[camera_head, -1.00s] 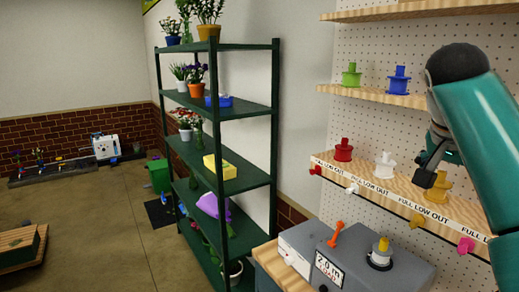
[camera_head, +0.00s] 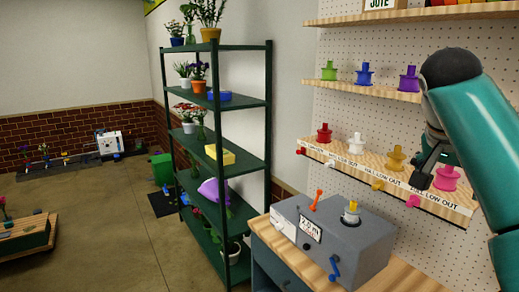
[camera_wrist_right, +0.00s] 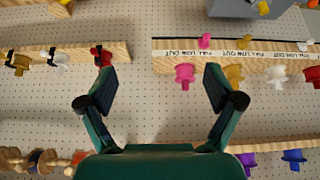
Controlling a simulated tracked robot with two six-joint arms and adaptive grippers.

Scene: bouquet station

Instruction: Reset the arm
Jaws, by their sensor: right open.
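My right arm comes in from the right in the head view, with the right gripper (camera_head: 425,176) in front of the pegboard shelves, near the pink spool (camera_head: 446,178) on the labelled shelf. My left gripper is not in the head view.
The labelled shelf (camera_head: 385,181) also holds red, white and yellow spools. A grey machine (camera_head: 335,235) with an orange lever stands on the wooden bench below. A dark green rack (camera_head: 238,173) with potted plants stands left. The floor further left is largely open.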

